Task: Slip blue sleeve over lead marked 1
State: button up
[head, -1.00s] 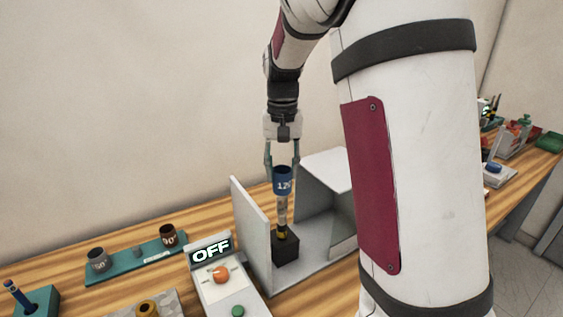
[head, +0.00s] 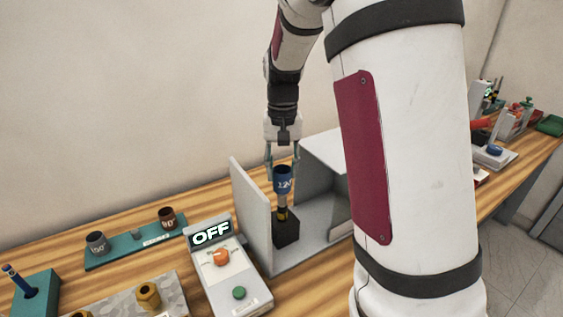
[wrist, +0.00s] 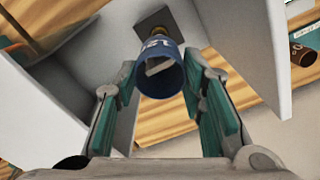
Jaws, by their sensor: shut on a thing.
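The blue sleeve (head: 283,181), with white digits on its side, is held upright between the fingers of my gripper (head: 282,163). In the wrist view the sleeve (wrist: 160,72) shows its open top, with a pale piece inside that looks like the lead's upper end. The lead (head: 282,209) stands upright in a black block (head: 287,232); its lower part shows below the sleeve, and the sleeve surrounds its upper part. Any number on the lead is not readable.
The block stands in a grey open enclosure (head: 252,215) with walls close on both sides. A control box (head: 222,262) reading OFF is in front. A teal rack (head: 125,253) holds a grey sleeve (head: 97,243) and a brown sleeve (head: 168,217) to the left.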

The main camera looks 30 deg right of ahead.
aim_at(282, 186)
jog(key=shift+f+b, duration=0.75)
jog(key=shift+f, duration=2.3)
jog(key=o, duration=1)
notch_tip(282, 186, up, 12)
